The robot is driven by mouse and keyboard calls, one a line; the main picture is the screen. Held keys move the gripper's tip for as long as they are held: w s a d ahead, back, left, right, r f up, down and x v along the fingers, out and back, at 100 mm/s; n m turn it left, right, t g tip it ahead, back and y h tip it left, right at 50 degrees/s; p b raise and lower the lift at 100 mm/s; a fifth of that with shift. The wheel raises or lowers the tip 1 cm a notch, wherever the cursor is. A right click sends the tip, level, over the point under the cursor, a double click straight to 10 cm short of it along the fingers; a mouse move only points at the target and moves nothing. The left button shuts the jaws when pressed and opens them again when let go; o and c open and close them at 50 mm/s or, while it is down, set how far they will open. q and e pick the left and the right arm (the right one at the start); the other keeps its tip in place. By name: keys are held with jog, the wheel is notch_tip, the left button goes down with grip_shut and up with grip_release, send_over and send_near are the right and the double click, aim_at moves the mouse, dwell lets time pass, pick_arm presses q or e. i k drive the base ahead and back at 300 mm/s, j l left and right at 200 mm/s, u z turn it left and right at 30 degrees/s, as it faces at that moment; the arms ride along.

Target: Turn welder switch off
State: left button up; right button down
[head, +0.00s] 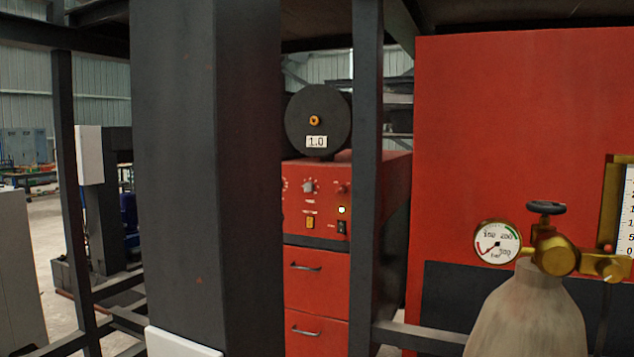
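The red welder (384,185) stands behind dark steel posts, near the middle of the head view. I cannot tell from the panel which one is the welder's power switch. The left edge of the panel is hidden by the wide post. Neither of my grippers shows in this view.
A wide dark post (205,150) and a narrower post (366,120) flank the welder. A gas cylinder (530,315) with a gauge (497,243) stands at front right. A black wire spool (318,105) sits on the welder; drawers (318,280) are below its panel.

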aim_at(341, 189)
jog(key=j+z, duration=0.15)
jog(key=j, duration=0.5)
jog(key=k+j+z, duration=0.15)
jog(key=j, duration=0.5)
jog(key=j+z, duration=0.1)
jog(key=j, duration=0.55)
jog(key=i+j+z, duration=0.3)
jog(key=j, duration=0.35)
jog(key=i+j+z, duration=0.15)
jog(key=j, duration=0.2)
jog(key=i+j+z, duration=0.1)
jog(key=j, duration=0.3)
jog(key=i+j+z, duration=0.15)
jog(key=j, duration=0.25)
jog(key=i+l, duration=0.05)
